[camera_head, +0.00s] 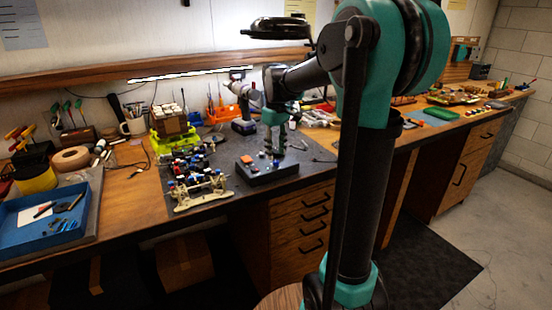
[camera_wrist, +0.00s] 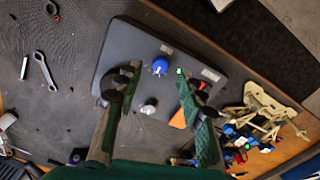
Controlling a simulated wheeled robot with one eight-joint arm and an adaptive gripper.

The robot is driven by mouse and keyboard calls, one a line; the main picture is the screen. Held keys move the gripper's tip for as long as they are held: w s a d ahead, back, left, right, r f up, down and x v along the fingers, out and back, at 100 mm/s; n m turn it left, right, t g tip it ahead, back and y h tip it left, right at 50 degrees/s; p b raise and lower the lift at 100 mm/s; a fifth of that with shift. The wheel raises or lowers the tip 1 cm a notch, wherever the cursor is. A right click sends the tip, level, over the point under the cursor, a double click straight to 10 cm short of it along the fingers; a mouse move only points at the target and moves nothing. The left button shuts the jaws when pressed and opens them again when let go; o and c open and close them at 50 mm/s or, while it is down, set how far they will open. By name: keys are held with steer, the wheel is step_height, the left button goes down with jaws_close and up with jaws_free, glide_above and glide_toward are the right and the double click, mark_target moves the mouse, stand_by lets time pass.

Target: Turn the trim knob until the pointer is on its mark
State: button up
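A dark control box (camera_head: 268,177) lies on the mat on the workbench. In the wrist view the same box (camera_wrist: 125,45) shows a blue knob (camera_wrist: 160,66) and a silver-white knob (camera_wrist: 149,106). A small green-lit part (camera_wrist: 179,71) and an orange part (camera_wrist: 178,120) show near the right finger. I cannot tell which knob is the trim knob, and no pointer or mark is readable. My gripper (camera_wrist: 157,77) is open and empty above the box, one finger on each side of the blue knob in the picture. In the head view my gripper (camera_head: 275,143) points down over the box.
A pale car chassis part (camera_head: 203,192) lies left of the box; it also shows in the wrist view (camera_wrist: 265,112). A blue tray (camera_head: 45,222) with tools is at the far left. Wrenches (camera_wrist: 45,70) lie on the mat. A drill (camera_head: 243,122) stands behind the box.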

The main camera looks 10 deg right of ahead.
mark_target(276, 161)
steer(key=shift+f, duration=1.6)
jaws_close()
